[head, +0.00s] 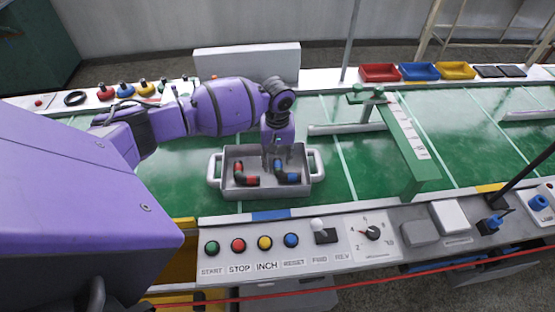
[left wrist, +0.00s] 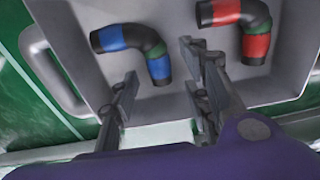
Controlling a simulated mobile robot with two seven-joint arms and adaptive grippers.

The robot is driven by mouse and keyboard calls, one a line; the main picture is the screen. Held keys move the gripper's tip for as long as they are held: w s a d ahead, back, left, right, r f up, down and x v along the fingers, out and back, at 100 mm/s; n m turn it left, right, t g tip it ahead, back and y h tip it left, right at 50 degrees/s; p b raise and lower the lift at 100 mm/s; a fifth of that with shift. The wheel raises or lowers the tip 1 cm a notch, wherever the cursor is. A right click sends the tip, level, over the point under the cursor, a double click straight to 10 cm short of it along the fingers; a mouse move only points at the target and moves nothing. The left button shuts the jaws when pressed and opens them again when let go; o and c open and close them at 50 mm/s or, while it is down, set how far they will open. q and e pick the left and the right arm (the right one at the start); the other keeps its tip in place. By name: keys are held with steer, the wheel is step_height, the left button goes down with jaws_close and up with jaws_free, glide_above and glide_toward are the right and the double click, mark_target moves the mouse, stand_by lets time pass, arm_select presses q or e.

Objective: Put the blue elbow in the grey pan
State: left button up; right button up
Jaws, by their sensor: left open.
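The grey pan (head: 262,193) has two side handles and stands on the green belt. The blue elbow (head: 291,177), black with blue bands, lies inside the pan on its right side. A red elbow (head: 245,180) lies inside on the left side. My left gripper (head: 277,157) points down over the pan, open and empty. In the left wrist view its fingers (left wrist: 160,62) are apart, with the blue elbow (left wrist: 152,42) just beyond them and the red elbow (left wrist: 256,45) to the right. The pan (left wrist: 75,55) shows there too. My right gripper is not in view.
A green gate arm (head: 412,155) stands right of the pan. A control panel with buttons (head: 264,242) runs along the front. Red, blue and yellow trays (head: 418,72) and a white box (head: 246,62) stand behind. The belt between pan and gate is clear.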

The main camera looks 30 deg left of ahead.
arm_select(q)
step_height(320, 180, up, 17)
steer(key=p, duration=0.4)
steer(key=shift+r, duration=0.2)
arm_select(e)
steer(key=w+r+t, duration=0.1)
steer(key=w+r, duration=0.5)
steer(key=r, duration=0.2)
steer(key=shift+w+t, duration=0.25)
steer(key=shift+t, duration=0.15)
arm_select(q)
steer(key=shift+s+d, duration=0.1)
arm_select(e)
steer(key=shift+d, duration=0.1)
